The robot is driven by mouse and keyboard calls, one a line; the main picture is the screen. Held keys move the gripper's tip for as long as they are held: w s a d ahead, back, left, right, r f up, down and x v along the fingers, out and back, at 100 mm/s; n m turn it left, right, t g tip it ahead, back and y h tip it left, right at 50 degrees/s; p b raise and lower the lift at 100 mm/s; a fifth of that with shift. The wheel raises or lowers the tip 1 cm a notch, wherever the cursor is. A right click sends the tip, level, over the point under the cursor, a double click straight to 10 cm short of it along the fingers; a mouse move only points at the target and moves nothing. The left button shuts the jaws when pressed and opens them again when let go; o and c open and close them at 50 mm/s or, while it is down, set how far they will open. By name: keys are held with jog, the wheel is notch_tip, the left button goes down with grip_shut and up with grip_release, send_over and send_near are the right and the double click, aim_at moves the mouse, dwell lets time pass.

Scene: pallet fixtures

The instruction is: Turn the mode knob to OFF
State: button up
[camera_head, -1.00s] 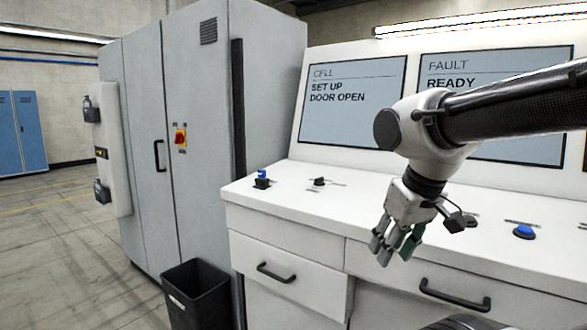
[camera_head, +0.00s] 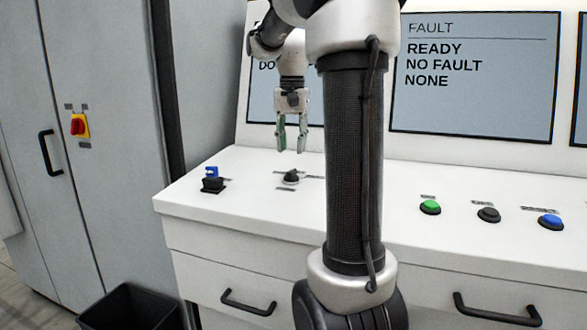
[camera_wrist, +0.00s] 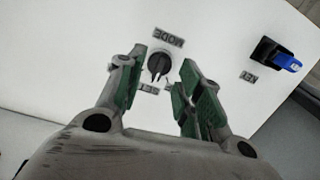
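The mode knob (camera_head: 291,177) is a small black rotary knob on the white console top. In the wrist view the knob (camera_wrist: 158,66) has a MODE label (camera_wrist: 169,37) on one side and a SET label on the other, partly covered by a finger. The knob's pointer lies roughly toward the SET side. My gripper (camera_head: 291,146) hangs fingers down just above the knob. In the wrist view its two green-padded fingers (camera_wrist: 157,92) are apart, with the knob between and beyond their tips. They do not appear to touch it.
A key switch with a blue key (camera_head: 212,178) stands left of the knob. Green (camera_head: 430,207), black (camera_head: 488,214) and blue (camera_head: 550,222) buttons sit to the right. A grey cabinet with a red switch (camera_head: 79,125) stands left. The FAULT screen (camera_head: 475,75) reads READY, NO FAULT, NONE.

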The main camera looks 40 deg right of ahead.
aim_at(291, 170)
jog(key=shift+w+d+f+m, duration=0.2)
jog(key=shift+w+d, duration=0.25)
jog(key=shift+w, duration=0.15)
jog(key=shift+w+d+f+m, duration=0.1)
jog(key=shift+w+d+m, duration=0.1)
jog(key=shift+w+d, duration=0.35)
notch_tip(291, 170, down, 8)
jog(key=shift+a+r, duration=0.1)
jog(key=shift+r, duration=0.15)
grip_shut()
